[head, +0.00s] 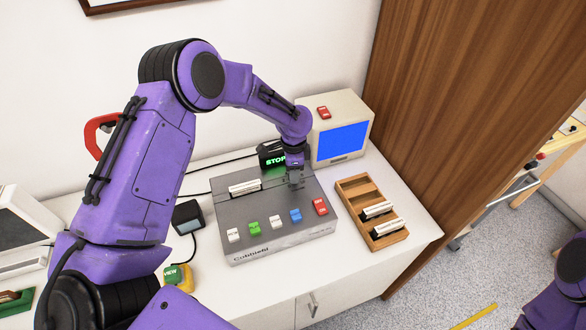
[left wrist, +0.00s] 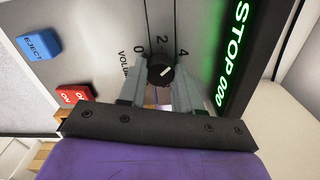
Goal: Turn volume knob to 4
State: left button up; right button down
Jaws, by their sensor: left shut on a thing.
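The grey device (head: 275,245) stands on the white counter with a row of coloured buttons along its front. Its black volume knob (left wrist: 160,72) shows in the left wrist view, with the marks 0, 2 and 4 arched around it. The white line on the knob points up and right, towards the 4 side; whether it lines up exactly with 4 I cannot tell. My left gripper (head: 294,180) is over the device's back right part. Its fingers, also in the left wrist view (left wrist: 160,80), are shut on the knob from both sides. In the head view the gripper hides the knob.
A lit green STOP display (left wrist: 232,55) stands close beside the knob. A beige monitor (head: 341,112) with a blue screen is behind. A wooden tray (head: 350,188) with white-edged cartridges lies to the right. A brown wooden panel (head: 450,100) bounds the counter's right side.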

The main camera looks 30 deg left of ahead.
pick_arm(q)
jog(key=shift+m, duration=1.2)
jog(key=shift+w, duration=0.1)
jog(key=o, duration=1)
jog(key=shift+o, duration=0.2)
jog(key=shift+r, duration=0.1)
notch_tip(320, 180, up, 10)
jog(key=b, duration=0.1)
jog(key=shift+r+b, duration=0.2)
jog(key=shift+b, duration=0.15)
